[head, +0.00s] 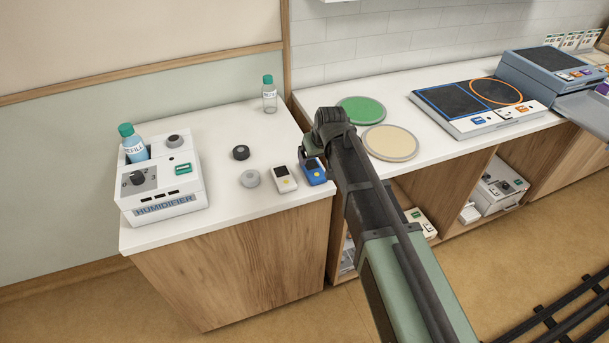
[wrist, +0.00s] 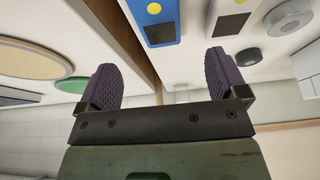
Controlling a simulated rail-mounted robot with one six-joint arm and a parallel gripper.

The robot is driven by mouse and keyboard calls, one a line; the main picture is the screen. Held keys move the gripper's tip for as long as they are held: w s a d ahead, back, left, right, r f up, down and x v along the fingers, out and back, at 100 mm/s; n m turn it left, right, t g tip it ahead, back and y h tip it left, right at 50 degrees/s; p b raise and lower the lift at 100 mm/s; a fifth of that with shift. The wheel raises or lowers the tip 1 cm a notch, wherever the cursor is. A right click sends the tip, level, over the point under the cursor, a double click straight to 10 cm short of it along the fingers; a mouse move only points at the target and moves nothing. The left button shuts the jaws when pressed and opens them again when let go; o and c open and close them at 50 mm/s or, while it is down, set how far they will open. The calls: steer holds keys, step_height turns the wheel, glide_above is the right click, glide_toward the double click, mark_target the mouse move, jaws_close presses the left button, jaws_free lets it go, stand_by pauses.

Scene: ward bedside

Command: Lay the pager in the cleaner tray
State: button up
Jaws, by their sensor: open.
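A blue pager-like device (head: 315,174) with a small dark screen and a yellow button lies at the right edge of the bedside cabinet top. A similar white device (head: 284,181) lies just left of it. I cannot tell by label which is the pager. My gripper (head: 308,150) is open and empty, just behind the blue device. In the wrist view, the blue device (wrist: 155,22) shows beyond the open fingers (wrist: 163,82), not between them. A blue-grey machine (head: 545,72) with a flat tray-like part (head: 590,112) sits at the far right, perhaps the cleaner.
A humidifier (head: 165,188) with a bottle stands on the cabinet's left. A grey knob (head: 249,179), a black knob (head: 241,153) and a bottle (head: 269,97) are nearby. Green (head: 361,109) and beige (head: 391,142) discs and a two-pad panel (head: 480,107) lie on the counter.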

mark_target(313, 168)
steer(key=b+x, duration=0.2)
steer(key=x, duration=0.1)
steer(key=shift+f, duration=0.4)
steer(key=shift+r, duration=0.15)
steer(key=b+x, duration=0.4)
steer(key=x, duration=0.1)
steer(key=shift+d+f+b, duration=0.1)
steer(key=shift+f+b, duration=0.2)
steer(key=shift+b, duration=0.1)
steer(key=shift+r, duration=0.25)
steer(key=shift+c, duration=0.3)
steer(key=c, duration=1.1)
steer(key=shift+o, duration=0.2)
step_height(313, 168, up, 20)
steer(key=p, duration=2)
steer(key=shift+p, duration=0.35)
